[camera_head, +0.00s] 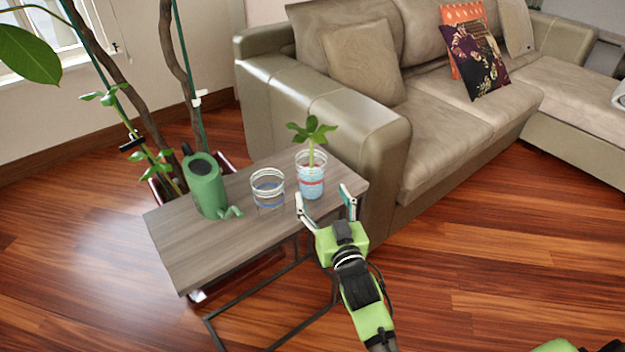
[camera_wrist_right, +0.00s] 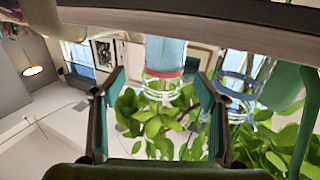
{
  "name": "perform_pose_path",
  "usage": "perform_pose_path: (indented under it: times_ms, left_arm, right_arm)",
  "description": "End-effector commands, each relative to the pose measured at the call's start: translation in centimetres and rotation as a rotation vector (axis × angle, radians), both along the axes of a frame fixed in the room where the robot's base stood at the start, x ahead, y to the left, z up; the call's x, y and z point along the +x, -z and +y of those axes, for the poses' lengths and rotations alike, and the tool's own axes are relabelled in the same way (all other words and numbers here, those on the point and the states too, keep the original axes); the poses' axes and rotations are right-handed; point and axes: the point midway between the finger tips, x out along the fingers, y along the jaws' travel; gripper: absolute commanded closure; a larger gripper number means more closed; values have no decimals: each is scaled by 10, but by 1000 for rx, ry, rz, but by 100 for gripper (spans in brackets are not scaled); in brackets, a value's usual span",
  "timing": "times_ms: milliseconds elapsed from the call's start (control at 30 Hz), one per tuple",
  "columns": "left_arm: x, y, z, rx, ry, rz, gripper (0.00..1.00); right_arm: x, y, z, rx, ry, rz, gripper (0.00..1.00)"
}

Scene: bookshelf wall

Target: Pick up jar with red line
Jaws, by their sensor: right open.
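The jar with the red line (camera_head: 311,183) stands upright at the right end of the side table, with a green plant (camera_head: 312,136) in it. My right gripper (camera_head: 326,198) is open in front of the jar, with its fingers apart at either side. The right wrist view is upside down; there the jar (camera_wrist_right: 165,58) with its red band shows between the open fingers of my right gripper (camera_wrist_right: 160,98). I cannot tell whether the fingers touch it. My left gripper is not in view.
The side table (camera_head: 225,254) also holds a clear jar with a blue line (camera_head: 268,190) close by, and a green watering can (camera_head: 206,186). A beige sofa (camera_head: 405,140) stands right behind the table.

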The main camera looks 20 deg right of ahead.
Motion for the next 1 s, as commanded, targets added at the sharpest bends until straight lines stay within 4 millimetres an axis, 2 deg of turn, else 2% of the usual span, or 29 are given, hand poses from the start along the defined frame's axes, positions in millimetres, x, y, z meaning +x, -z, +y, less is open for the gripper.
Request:
perform_pose_path:
  times_ms: [100, 333, 633, 933, 967, 1000]
  left_arm:
    - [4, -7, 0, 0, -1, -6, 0]
    - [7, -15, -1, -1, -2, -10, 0]
    - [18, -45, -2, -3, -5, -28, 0]
    - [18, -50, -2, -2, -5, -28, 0]
    - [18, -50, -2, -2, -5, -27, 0]
    - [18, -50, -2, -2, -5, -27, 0]
  right_arm:
    - [20, 0, -1, -2, 0, -2, 33]
    - [37, 1, 0, 0, 0, -1, 33]
    - [77, 4, 4, 0, 0, -1, 33]
    - [83, 4, 4, -1, 0, 1, 33]
    - [83, 4, 4, -1, 0, 1, 36]
    - [83, 4, 4, -1, 0, 1, 46]
